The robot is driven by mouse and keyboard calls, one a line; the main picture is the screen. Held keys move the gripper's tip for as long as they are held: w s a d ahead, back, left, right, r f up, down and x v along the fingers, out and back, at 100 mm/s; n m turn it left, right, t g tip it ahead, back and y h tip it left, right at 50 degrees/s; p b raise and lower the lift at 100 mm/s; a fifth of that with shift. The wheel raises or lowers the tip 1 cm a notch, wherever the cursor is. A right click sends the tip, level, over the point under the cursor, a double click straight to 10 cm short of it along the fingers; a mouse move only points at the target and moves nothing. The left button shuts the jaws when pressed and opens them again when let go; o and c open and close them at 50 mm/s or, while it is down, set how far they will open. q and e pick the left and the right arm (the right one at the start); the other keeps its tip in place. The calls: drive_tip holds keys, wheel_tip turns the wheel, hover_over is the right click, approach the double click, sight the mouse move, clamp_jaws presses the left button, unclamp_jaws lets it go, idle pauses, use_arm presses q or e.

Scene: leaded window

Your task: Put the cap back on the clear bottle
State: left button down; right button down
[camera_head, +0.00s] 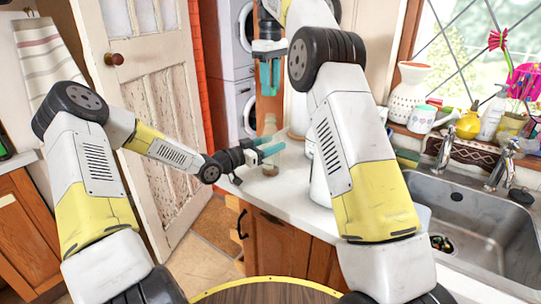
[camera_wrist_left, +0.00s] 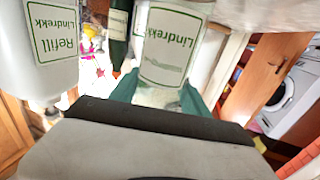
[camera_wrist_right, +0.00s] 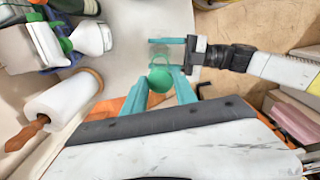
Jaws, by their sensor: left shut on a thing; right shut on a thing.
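The clear bottle (camera_wrist_left: 172,45), with a green-printed Lindrekk label, stands between the teal fingers of my left gripper (camera_head: 266,148), which is shut on it. In the head view the bottle (camera_head: 270,169) is small and faint above the counter's end. My right gripper (camera_head: 269,76) is higher up in the head view, its fingers pointing down. In the right wrist view a round green cap (camera_wrist_right: 160,79) sits between the right fingertips, which are shut on it. The left gripper and bottle (camera_wrist_right: 158,50) appear just beyond the cap there. Contact between cap and bottle cannot be told.
A white refill bottle (camera_wrist_left: 50,45) and a dark green bottle (camera_wrist_left: 118,35) stand near the clear one. A paper roll (camera_wrist_right: 62,108) and a white green-necked bottle (camera_wrist_right: 92,38) are on the counter (camera_head: 285,190). The sink (camera_head: 460,215) is at right.

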hover_over(271, 115)
drive_tip(key=shift+f, duration=2.45)
drive_tip(key=shift+f, duration=0.1)
drive_tip(key=shift+f, duration=0.8)
drive_tip(key=shift+f, duration=0.55)
